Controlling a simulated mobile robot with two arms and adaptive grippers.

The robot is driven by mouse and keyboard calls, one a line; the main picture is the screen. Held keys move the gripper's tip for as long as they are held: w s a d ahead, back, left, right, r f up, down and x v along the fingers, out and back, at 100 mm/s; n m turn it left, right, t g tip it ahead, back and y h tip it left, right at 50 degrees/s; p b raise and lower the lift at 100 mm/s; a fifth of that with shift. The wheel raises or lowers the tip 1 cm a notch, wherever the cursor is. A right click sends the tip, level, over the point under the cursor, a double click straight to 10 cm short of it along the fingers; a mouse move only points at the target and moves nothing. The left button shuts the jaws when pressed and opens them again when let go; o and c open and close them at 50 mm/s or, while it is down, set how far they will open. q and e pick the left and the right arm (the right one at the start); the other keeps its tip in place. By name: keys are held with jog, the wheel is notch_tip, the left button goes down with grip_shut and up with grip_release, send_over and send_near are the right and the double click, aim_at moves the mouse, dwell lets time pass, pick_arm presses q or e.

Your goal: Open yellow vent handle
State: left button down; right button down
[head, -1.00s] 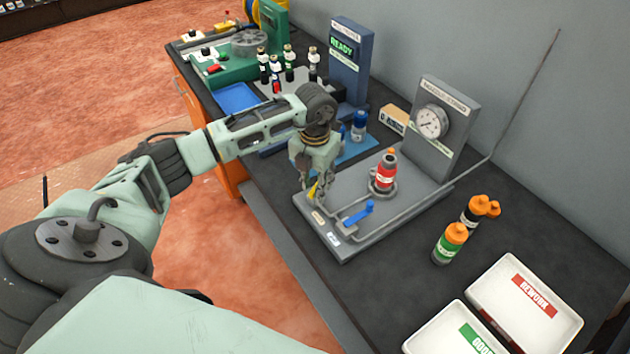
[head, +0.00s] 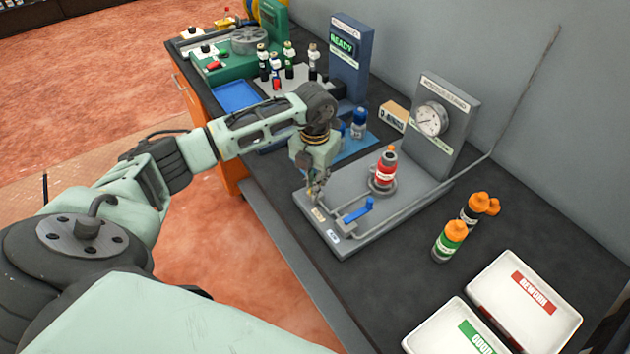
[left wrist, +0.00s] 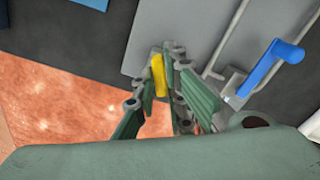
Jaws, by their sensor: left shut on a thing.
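The yellow vent handle (left wrist: 160,80) shows in the left wrist view between the fingers of my left gripper (left wrist: 172,95). In the head view my left gripper (head: 318,192) reaches down to the near left end of the grey test plate (head: 410,202), its fingers close together and mostly hiding the yellow handle. It is shut on the handle. A blue handle (head: 358,211) sits on the pipe just right of the gripper; it also shows in the left wrist view (left wrist: 272,66). My right gripper is not in view.
A red bottle (head: 385,170) stands upright on the plate before a gauge panel (head: 437,130). Two orange-capped bottles, one green (head: 449,242) and one black (head: 472,210), stand to the right. White trays (head: 482,270) lie at front right. Dark bench top is clear between.

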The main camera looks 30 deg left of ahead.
pick_arm(q)
jog(key=shift+n, duration=0.3)
jog(key=n+b, duration=0.1)
jog(key=n, duration=0.1)
jog(key=shift+n, duration=0.4)
jog(key=n, duration=0.2)
jog(key=shift+n, duration=0.3)
jog(key=n, duration=0.5)
jog(key=shift+w+r+n+b, duration=0.1)
jog(key=shift+n+b, duration=0.3)
jog(key=shift+n, duration=0.3)
jog(key=c, duration=1.8)
grip_release()
